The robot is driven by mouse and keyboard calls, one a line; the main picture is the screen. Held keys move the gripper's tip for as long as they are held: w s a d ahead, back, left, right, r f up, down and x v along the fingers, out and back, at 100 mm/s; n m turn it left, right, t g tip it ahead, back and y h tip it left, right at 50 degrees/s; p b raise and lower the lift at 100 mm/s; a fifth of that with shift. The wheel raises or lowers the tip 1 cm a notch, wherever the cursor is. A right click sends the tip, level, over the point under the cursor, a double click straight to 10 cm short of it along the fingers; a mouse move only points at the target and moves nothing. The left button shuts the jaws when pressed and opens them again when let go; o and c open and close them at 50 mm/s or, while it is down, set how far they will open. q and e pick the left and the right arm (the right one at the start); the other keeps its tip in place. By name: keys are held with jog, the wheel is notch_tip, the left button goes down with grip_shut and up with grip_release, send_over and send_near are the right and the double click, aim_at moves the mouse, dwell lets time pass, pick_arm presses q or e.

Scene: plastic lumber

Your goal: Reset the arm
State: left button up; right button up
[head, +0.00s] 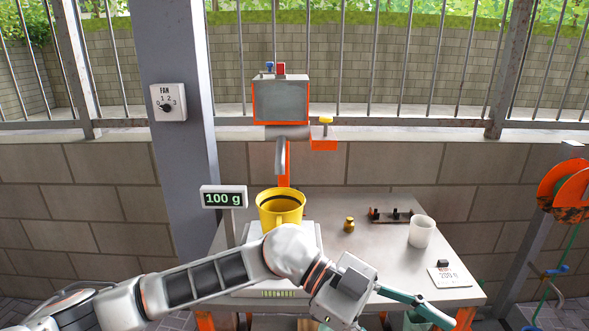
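My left arm comes in from the lower left and crosses in front of the table. My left gripper (392,322) is at the bottom centre, near the table's front edge. One teal finger reaches out to the right, spread away from the palm; the other is mostly cut off by the bottom edge. It looks open, and I see nothing held in it. My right arm and gripper are not in view.
A metal table (375,235) holds a yellow bucket (281,209) on a scale, whose display (224,197) reads 100 g. A brass weight (349,225), a white cup (421,232) and a dark rack (391,215) stand right.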

pick_arm(q)
jog(key=w+a+r+n+t+h, duration=0.4)
jog(key=w+n+t+h, duration=0.5)
jog(key=t+h, duration=0.25)
jog(key=w+a+f+n+t+y, duration=0.3)
jog(key=a+f+n+t+y, duration=0.2)
jog(key=a+f+t, duration=0.15)
jog(key=w+a+f+n+t+y, duration=0.4)
jog(key=a+f+n+t+y, duration=0.2)
jog(key=f, duration=0.2)
jog(key=s+a+f+n+y, duration=0.35)
jog(key=a+f+y, duration=0.25)
jog(key=a+f, duration=0.55)
jog(key=s+a+f+g+y, duration=0.2)
jog(key=s+a+f, duration=0.3)
jog(key=s+f, duration=0.2)
jog(key=s+a+f+g+y, duration=0.2)
jog(key=s+a+f, duration=0.4)
jog(key=f, duration=0.4)
jog(key=shift+s+m+g, duration=0.35)
jog(key=shift+s+g, duration=0.2)
jog(key=shift+g, duration=0.25)
